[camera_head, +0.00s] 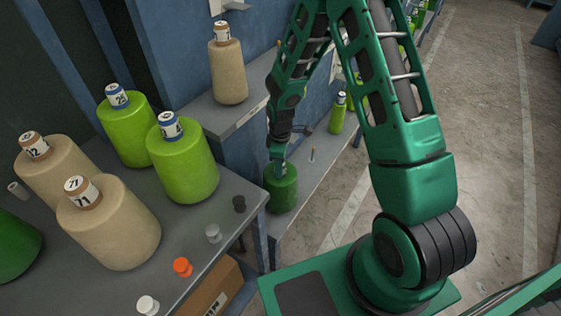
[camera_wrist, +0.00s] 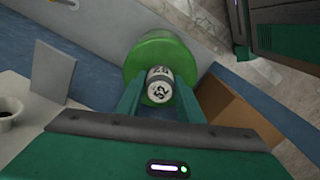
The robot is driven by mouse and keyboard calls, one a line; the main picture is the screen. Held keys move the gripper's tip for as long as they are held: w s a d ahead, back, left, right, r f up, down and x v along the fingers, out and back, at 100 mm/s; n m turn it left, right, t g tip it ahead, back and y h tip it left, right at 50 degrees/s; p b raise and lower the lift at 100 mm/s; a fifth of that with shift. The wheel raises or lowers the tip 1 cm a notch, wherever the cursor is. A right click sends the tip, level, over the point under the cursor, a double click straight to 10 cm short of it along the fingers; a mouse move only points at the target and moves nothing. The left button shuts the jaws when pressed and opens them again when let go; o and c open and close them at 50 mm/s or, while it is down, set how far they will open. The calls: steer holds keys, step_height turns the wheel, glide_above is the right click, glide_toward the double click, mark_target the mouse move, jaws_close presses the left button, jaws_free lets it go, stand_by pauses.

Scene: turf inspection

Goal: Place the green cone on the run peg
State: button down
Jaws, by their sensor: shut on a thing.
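A dark green cone (camera_head: 281,190) is in my gripper (camera_head: 280,163), beyond the right end of the near table. The cone looks upright over or near the low grey ledge. I cannot tell whether its base touches the ledge. A thin upright peg (camera_head: 312,155) stands bare on the ledge, to the right of and beyond the cone. I cannot tell whether it is the run peg.
The near table (camera_head: 228,225) holds lime cones (camera_head: 183,165), beige cones (camera_head: 110,225), and small spools, one orange (camera_head: 182,267). A beige cone (camera_head: 228,70) stands on a raised shelf behind. A lime cone (camera_head: 338,113) stands farther along the ledge (camera_head: 318,178). A cardboard box (camera_head: 212,290) sits below the table.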

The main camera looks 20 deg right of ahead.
steer(key=shift+w, duration=0.1)
steer(key=c, duration=1.2)
jaws_free()
step_height(320, 180, up, 12)
steer(key=s+d+r+m, duration=0.5)
steer(key=s+d+r, duration=0.1)
steer(key=d+r, duration=0.35)
steer(key=s+d+r+m, duration=0.2)
steer(key=s+r+m, duration=0.2)
steer(key=s, duration=0.4)
steer(key=s+d+r+m, duration=0.3)
steer(key=s+r+m, duration=0.1)
steer(key=s, duration=0.5)
steer(key=s+d+r+m, duration=0.3)
steer(key=s+m, duration=0.2)
steer(key=s, duration=0.3)
steer(key=shift+s+r, duration=0.2)
steer(key=shift+r, duration=0.2)
